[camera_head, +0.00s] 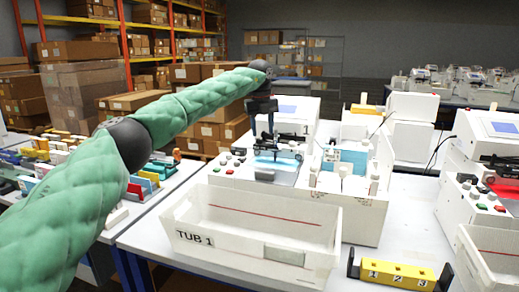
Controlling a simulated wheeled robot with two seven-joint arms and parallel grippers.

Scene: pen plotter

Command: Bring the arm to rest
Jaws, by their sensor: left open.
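My left arm (190,105), in a green quilted cover, comes in from the left and reaches out over the table. Its dark left gripper (267,137) hangs down from the wrist, above the front part of the white machine marked 1 (350,205). The gripper is open, and I see nothing held in it. It is small and dark against the machine's dark parts, so I cannot tell whether it touches them. My right gripper is not in view.
The white bin TUB 1 (190,240) stands in front of the machine. A yellow numbered holder (395,272) is at the front right. A second machine (490,150) stands at right. A side table (165,200) with colourful items is at left, partly behind my arm.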

